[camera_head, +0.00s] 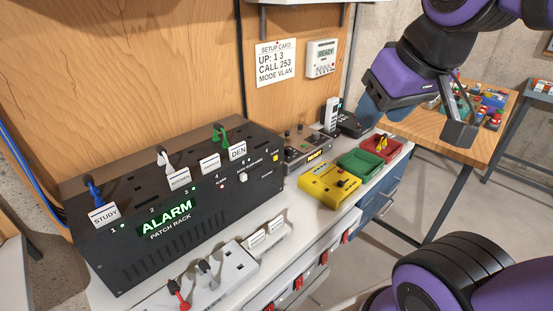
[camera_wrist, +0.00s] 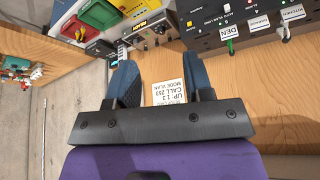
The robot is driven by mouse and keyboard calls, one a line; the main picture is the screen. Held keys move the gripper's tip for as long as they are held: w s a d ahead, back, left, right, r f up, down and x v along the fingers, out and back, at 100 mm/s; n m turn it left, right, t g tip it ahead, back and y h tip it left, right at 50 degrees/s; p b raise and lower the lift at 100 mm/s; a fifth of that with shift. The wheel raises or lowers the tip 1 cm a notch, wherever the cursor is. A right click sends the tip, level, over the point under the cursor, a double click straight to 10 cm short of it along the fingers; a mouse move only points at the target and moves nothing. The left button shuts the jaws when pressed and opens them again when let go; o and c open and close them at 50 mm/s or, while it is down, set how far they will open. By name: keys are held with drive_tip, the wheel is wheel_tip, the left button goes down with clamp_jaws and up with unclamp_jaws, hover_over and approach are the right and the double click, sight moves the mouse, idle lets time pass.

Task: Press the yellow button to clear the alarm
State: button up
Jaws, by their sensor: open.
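The black patch rack (camera_head: 170,195) stands on the white bench with a green ALARM display (camera_head: 167,215) lit on its front. My gripper (camera_head: 417,118) is raised to the right of the rack, well apart from the button. In the wrist view my gripper (camera_wrist: 160,80) has its two blue fingers spread with nothing between them. The rack (camera_wrist: 245,25) also shows there, upside down at the upper right.
A yellow box (camera_head: 330,186), a green tray (camera_head: 360,163) and a red tray (camera_head: 382,147) stand right of the rack. A grey device (camera_head: 308,149) is behind them. White sockets (camera_head: 222,272) with plugs lie in front. A setup card (camera_head: 276,62) hangs on the wooden wall.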

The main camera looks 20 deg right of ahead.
clamp_jaws()
idle(1.3)
